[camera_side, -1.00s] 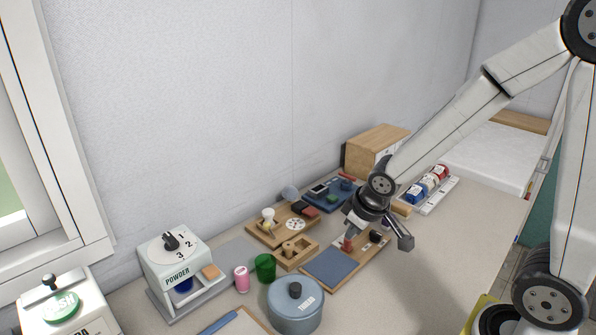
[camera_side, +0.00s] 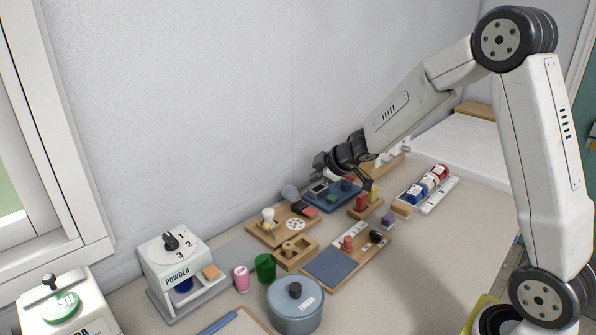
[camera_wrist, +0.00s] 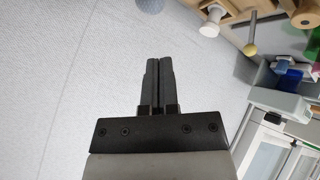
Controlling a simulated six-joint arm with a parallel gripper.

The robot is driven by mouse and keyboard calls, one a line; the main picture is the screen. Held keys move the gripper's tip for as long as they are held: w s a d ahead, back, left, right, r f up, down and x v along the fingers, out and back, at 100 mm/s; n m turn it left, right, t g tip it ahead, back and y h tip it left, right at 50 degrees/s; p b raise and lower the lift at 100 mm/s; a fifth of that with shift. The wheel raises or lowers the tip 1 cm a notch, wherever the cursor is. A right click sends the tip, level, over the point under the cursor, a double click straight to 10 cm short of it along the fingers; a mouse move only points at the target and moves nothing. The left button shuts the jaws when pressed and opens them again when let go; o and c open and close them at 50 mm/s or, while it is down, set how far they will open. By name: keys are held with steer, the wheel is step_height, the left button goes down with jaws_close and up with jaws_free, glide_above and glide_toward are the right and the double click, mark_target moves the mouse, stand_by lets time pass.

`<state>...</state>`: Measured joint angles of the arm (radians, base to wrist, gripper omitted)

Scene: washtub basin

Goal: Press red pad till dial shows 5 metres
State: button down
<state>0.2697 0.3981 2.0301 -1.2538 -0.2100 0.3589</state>
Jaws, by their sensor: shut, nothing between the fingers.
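My gripper (camera_side: 321,163) is shut and empty, raised near the back wall above the blue tray. Its two dark fingers lie side by side in the wrist view (camera_wrist: 160,64), facing the pale wall. The blue tray (camera_side: 316,206) carries a small dark device (camera_side: 319,189) and a green part. A small red piece (camera_side: 349,178) shows behind the tray, partly hidden by my gripper. I cannot tell whether it is the red pad. No dial reading in metres can be made out. My gripper touches none of these that I can see.
A wooden holder with red (camera_side: 361,203) and yellow blocks stands right of the tray. A powder dispenser (camera_side: 173,262) with a numbered knob, a pink tin (camera_side: 241,278), a green cup (camera_side: 265,267) and a lidded pot (camera_side: 295,308) stand at front left. A bottle rack (camera_side: 428,187) lies right.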

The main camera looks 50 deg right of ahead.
mark_target(308, 209)
steer(key=shift+w+d+f+n+y, duration=0.3)
steer(key=shift+w+d+n+y, duration=0.15)
steer(key=shift+w+d+n, duration=0.3)
steer(key=shift+w+d+f+n+y, duration=0.25)
steer(key=shift+w+d+n+y, duration=0.25)
steer(key=shift+w+n, duration=0.35)
steer(key=shift+s, duration=0.15)
steer(key=shift+f, duration=0.15)
steer(key=shift+f, duration=4.25)
steer(key=shift+f, duration=1.15)
steer(key=shift+r, duration=1.15)
